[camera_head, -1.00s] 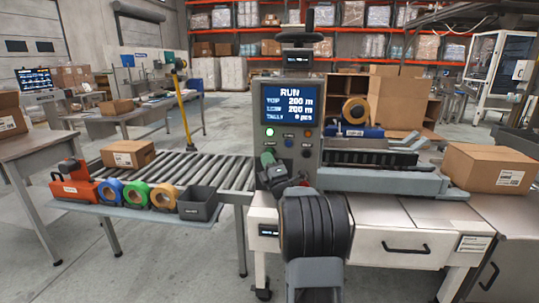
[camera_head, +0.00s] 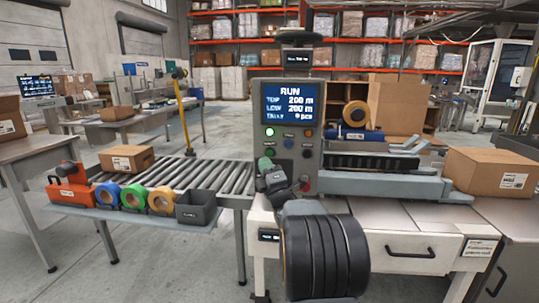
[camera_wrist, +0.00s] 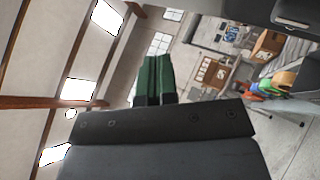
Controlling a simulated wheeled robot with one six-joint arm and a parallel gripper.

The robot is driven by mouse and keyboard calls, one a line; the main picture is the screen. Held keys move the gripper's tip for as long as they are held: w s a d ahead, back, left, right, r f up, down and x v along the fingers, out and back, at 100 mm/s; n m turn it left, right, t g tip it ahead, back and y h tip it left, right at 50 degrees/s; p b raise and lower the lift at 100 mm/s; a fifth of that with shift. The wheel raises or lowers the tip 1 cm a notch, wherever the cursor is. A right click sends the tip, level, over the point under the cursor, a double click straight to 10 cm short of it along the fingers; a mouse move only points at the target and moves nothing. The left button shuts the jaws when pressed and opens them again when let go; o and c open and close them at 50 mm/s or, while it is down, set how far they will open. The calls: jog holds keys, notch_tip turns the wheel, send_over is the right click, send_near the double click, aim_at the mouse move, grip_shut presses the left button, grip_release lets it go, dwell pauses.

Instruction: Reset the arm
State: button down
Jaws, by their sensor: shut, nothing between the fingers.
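My gripper shows in the wrist view (camera_wrist: 153,80) with its two green fingers shut together and nothing between them. In the head view my gripper (camera_head: 266,165) is in front of the left part of the control panel (camera_head: 290,105), close to its buttons; whether it touches the panel I cannot tell. My dark, ribbed arm link fills the lower middle of the head view and hides part of the white cabinet. The wrist view is tilted, with the ceiling lights on the left and the work area on the right.
A roller conveyor (camera_head: 212,178) holds a carton (camera_head: 127,158). A front shelf carries an orange tape dispenser (camera_head: 72,190), blue, green and yellow tape rolls (camera_head: 161,200) and a grey bin (camera_head: 198,207). A larger carton (camera_head: 490,172) sits at the right. Open floor lies front left.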

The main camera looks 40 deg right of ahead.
dwell(0.5)
jog(key=s+a+r+m+g+p, duration=0.1)
jog(key=a+r+m+g+p, duration=0.1)
jog(key=a+m+g+p, duration=0.35)
jog(key=s+a+r+m+g+p, duration=0.2)
jog(key=a+r+m+g+p, duration=0.1)
jog(key=a+m+g+p, duration=0.25)
jog(key=s+a+m+g+y+p, duration=0.2)
jog(key=s+a+p, duration=0.4)
jog(key=s, duration=0.4)
jog(key=s+a+f+m+g+y+p, duration=0.1)
jog(key=s+a+m+g+p, duration=0.3)
jog(key=s, duration=0.7)
jog(key=a+g+y+p, duration=0.1)
jog(key=a+g+p, duration=0.1)
jog(key=a+g, duration=0.1)
jog(key=shift+a+f+p, duration=0.2)
jog(key=shift+a+p, duration=0.2)
jog(key=shift+a, duration=0.35)
